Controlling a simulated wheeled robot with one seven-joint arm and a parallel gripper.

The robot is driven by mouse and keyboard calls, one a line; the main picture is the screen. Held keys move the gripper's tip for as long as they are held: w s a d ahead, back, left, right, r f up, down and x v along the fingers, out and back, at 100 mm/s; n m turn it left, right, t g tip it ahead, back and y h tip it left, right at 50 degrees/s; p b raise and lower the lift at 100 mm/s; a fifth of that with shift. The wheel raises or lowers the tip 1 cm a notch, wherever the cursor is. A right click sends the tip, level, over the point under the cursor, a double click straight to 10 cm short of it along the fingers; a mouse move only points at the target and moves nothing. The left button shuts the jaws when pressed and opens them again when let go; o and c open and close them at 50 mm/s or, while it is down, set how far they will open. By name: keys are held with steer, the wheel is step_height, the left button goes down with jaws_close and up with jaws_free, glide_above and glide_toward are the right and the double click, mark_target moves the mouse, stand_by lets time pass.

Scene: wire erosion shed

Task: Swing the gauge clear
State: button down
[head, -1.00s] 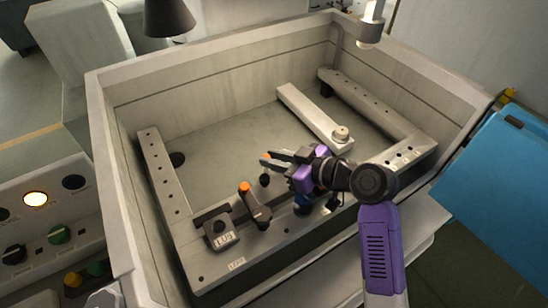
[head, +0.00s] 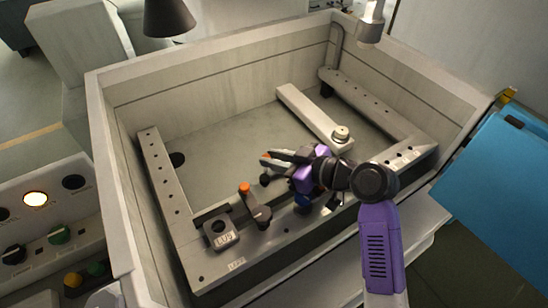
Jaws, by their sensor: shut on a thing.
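My gripper (head: 279,168), dark-fingered on a purple wrist, reaches left over the front rail of the tank. Its jaws are shut on a slim dark piece with an orange end (head: 266,156), which I take for the gauge. The fingers and wrist hide most of it, so its pivot and outline cannot be made out. A small black ball (head: 265,180) shows just under the jaws; whether it belongs to the gauge I cannot tell.
A pale bar (head: 305,108) with a round knob (head: 341,133) lies behind my gripper. The tank floor (head: 215,150) farther left is open.

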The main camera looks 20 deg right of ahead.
steer(key=shift+w+a+n+g+y, duration=0.15)
steer(key=shift+n+g+y, duration=0.45)
steer(key=shift+n+y, duration=0.15)
steer(key=c, duration=1.6)
jaws_free()
steer(key=shift+b, duration=0.3)
steer(key=shift+b+v, duration=0.7)
steer(key=shift+v, duration=3.2)
steer(key=shift+c, duration=0.2)
